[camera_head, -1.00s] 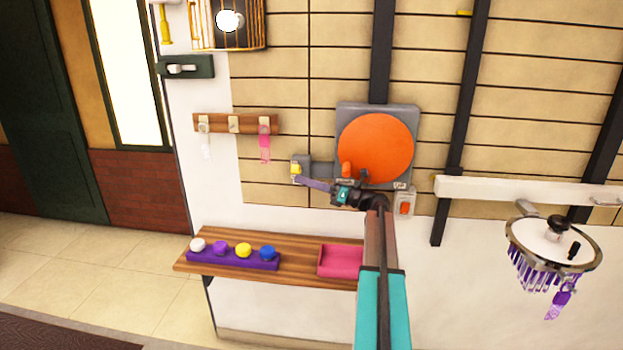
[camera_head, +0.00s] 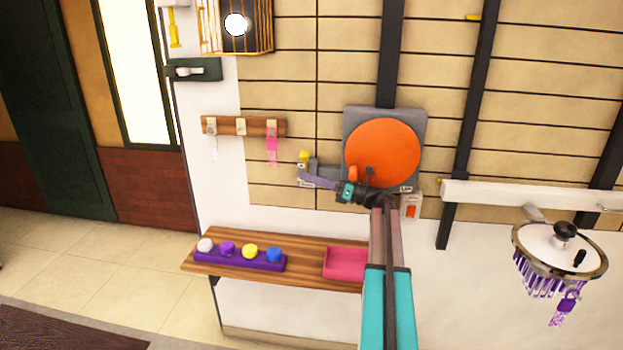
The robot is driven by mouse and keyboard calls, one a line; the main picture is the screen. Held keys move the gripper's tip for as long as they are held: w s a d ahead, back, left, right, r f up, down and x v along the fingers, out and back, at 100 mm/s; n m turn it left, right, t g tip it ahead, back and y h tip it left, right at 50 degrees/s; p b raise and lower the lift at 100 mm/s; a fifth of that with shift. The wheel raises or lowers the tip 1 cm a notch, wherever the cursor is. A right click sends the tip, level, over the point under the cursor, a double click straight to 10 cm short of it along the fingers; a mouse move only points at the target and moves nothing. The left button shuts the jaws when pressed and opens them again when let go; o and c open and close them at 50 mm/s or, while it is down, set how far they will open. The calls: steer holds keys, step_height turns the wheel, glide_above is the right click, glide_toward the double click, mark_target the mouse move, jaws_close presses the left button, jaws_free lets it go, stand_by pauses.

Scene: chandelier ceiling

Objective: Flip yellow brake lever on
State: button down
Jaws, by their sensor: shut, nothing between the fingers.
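A small yellow brake lever (camera_head: 304,157) sticks up at the left end of a grey bracket (camera_head: 323,170), left of a large orange disc (camera_head: 382,152) on the wall. My gripper (camera_head: 301,177), with purple fingers, is just below the lever, pointing left. Its fingers are shut with nothing between them. I cannot tell whether the fingertips touch the lever or its mount. My wrist and arm cover the lower part of the orange disc's grey backing plate (camera_head: 417,120).
A wooden shelf (camera_head: 300,262) below holds a pink tray (camera_head: 345,263) and a purple block with several coloured knobs (camera_head: 240,259). A wooden rack (camera_head: 222,125) with hanging tags is at left.

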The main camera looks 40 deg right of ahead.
steer(key=s+d+f+b, duration=0.2)
steer(key=s+d+f, duration=0.1)
steer(key=s, duration=0.8)
stand_by(0.3)
steer(key=shift+w, duration=0.1)
stand_by(0.3)
